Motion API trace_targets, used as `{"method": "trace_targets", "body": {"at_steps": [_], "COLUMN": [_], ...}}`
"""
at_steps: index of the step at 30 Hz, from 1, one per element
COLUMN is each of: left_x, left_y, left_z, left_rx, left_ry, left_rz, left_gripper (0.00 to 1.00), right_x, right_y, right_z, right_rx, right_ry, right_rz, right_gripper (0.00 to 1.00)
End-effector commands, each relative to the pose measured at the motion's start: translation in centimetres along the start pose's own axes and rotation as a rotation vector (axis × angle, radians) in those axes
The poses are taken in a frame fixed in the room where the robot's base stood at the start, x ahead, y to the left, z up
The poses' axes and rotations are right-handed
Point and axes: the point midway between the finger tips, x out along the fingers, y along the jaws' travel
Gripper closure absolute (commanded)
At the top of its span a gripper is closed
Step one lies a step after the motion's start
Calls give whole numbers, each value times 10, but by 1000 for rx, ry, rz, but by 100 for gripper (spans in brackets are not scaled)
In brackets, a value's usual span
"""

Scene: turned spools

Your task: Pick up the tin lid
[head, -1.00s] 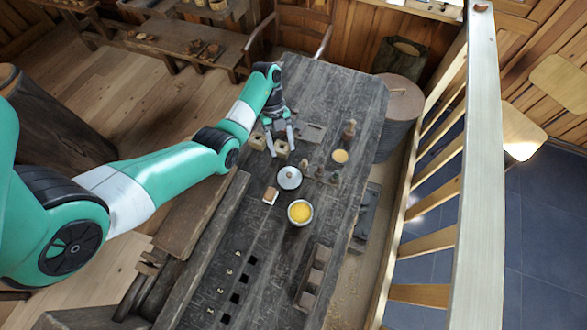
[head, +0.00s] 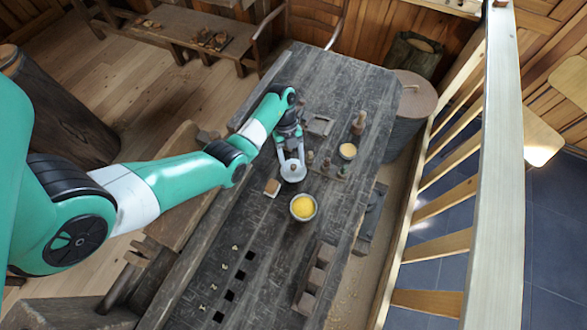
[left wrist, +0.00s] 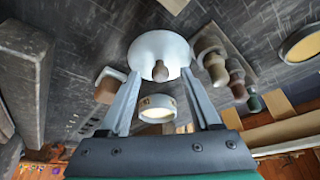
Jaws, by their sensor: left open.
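The tin lid (head: 293,173) is a pale grey disc with a small brown knob, lying on the dark wooden table. My left gripper (head: 291,158) is open, its fingers pointing down at the lid. In the left wrist view the lid (left wrist: 158,47) shows just beyond the fingertips, and its knob sits between the two fingers of the left gripper (left wrist: 161,75). I cannot tell whether the fingers touch the lid. My right gripper is not in view.
A tin with yellow contents (head: 303,207) stands close below the lid. A small block (head: 272,187) lies to its left, and several turned pegs (head: 326,165) stand to its right.

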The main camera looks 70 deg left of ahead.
Motion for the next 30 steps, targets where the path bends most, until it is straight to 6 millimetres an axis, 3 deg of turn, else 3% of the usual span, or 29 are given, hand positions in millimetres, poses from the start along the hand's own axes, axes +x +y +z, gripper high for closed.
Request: {"method": "trace_targets", "body": {"at_steps": [2,8,18,19,30], "left_x": [10,9,9,8,8], "left_y": [0,0,0,0,0], "left_z": [0,0,0,0,-1], "left_rx": [1,0,0,0,1], "left_ry": [0,-1,-1,-1,-1], "left_rz": [1,-1,0,0,0], "left_gripper": [36,36,97,100,100], "right_x": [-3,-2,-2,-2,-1], "right_y": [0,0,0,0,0], "right_z": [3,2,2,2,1], "right_rx": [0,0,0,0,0], "right_ry": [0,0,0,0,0], "right_rz": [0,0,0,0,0], "right_gripper": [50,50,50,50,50]}}
